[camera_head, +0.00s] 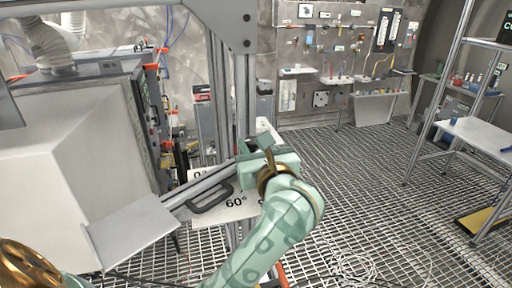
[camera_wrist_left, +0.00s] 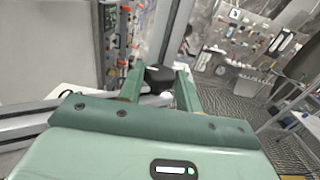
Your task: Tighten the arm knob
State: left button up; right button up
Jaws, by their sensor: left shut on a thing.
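The arm knob is a black, rounded knob (camera_wrist_left: 160,74). In the left wrist view it sits between the two green fingers of my left gripper (camera_wrist_left: 159,82). The gripper is shut on it. In the head view my left gripper (camera_head: 264,152) is beside the upright metal post, at the end of a metal arm (camera_head: 205,186). There the knob is mostly hidden behind the gripper, and I cannot tell how far it is turned. My right gripper is in neither view.
A white plate marked 60° (camera_head: 236,204) and a black handle (camera_head: 210,197) lie just below the gripper. The upright metal post (camera_head: 243,85) stands close behind it. A large pale housing (camera_head: 75,150) fills the left. Open grating floor (camera_head: 350,185) lies to the right, before a white table (camera_head: 480,135).

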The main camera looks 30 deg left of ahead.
pick_arm(q)
jog(key=shift+r, duration=0.1)
dwell(0.4)
jog(key=o, duration=1)
jog(key=shift+a, duration=0.1)
